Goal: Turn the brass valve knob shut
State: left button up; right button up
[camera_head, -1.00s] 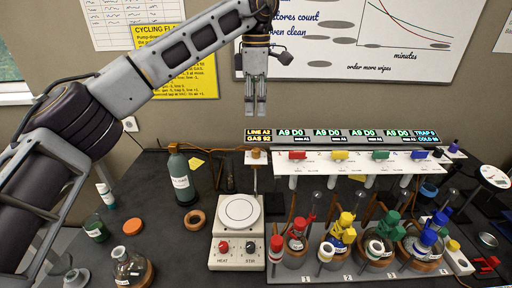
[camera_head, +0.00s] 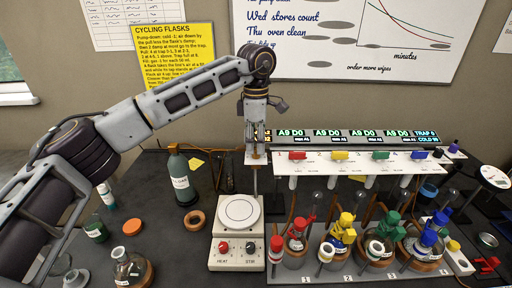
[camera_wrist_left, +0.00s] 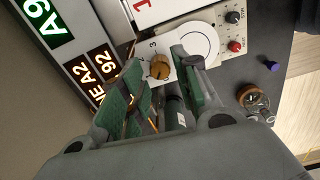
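The brass valve knob (camera_wrist_left: 160,68) shows in the left wrist view as a round brass cap on a white plate with printed numerals. My left gripper (camera_wrist_left: 158,62) points down at it with green-padded fingers spread, one on each side, and a gap shows between the pads and the knob. In the head view my left gripper (camera_head: 256,150) is right above the small white valve plate (camera_head: 250,161), left of the valve row, and mostly hides the knob. My right gripper is not in view.
The lit display bar (camera_head: 345,134) runs just behind and right of the gripper. A hot plate (camera_head: 238,212) stands in front, a green bottle (camera_head: 180,182) to the left. Coloured valves (camera_head: 340,156) and several capped flasks (camera_head: 342,235) fill the right side.

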pick_arm(q)
jog(key=shift+f, duration=0.95)
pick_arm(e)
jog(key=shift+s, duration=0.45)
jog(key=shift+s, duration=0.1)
pick_arm(q)
grip_shut()
jog(key=shift+n, duration=1.3)
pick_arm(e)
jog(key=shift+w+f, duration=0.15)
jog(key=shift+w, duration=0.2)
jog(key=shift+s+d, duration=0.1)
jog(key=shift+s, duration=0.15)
